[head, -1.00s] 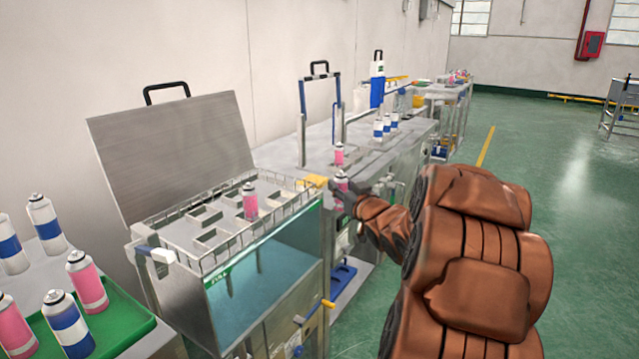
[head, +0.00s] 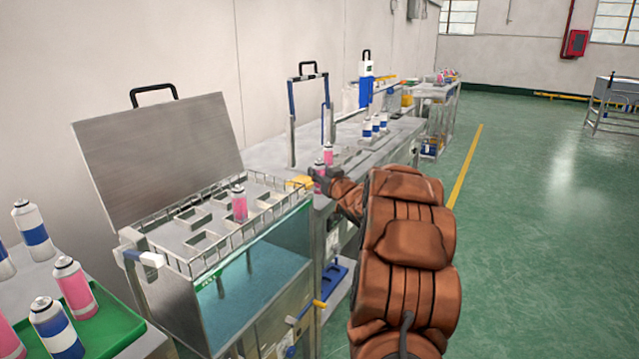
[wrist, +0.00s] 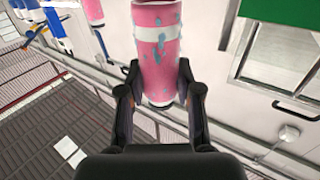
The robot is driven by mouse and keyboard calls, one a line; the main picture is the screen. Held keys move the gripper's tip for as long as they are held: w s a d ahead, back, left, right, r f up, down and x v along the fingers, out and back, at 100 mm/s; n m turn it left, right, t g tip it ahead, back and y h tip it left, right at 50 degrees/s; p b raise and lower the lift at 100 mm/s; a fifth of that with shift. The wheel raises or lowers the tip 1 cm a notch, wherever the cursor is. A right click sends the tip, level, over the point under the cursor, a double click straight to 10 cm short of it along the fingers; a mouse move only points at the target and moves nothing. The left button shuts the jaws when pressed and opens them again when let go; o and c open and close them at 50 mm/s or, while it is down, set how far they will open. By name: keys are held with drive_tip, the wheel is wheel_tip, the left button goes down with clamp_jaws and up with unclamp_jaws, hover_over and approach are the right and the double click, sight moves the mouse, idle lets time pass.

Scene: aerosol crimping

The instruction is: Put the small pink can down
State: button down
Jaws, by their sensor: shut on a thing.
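My gripper (head: 320,179) is shut on a small pink can (head: 319,167) at the near corner of the metal bench. In the wrist view the held can (wrist: 157,55) sits between both fingers, with a white band and bluish specks. Whether its base touches the bench top I cannot tell. Another small pink can (head: 328,153) stands on the bench just beyond the held one; a pink can also shows at the top left of the wrist view (wrist: 94,12).
Several blue-and-white cans (head: 375,124) stand farther along the metal bench (head: 270,152). A water tank (head: 262,285) with an open lid (head: 155,160) is left of my arm, with a pink can (head: 239,204) in its rack. A green tray (head: 110,330) holds cans. The green floor at right is clear.

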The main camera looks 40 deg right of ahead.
drive_tip(key=shift+w+d, duration=0.15)
drive_tip(key=shift+w, duration=0.15)
drive_tip(key=shift+f, duration=1.7)
drive_tip(key=shift+f, duration=0.15)
drive_tip(key=c, duration=1.1)
unclamp_jaws()
drive_tip(key=shift+r, duration=0.2)
drive_tip(key=v, duration=1.2)
drive_tip(key=shift+f+b, duration=0.1)
drive_tip(key=shift+b, duration=0.25)
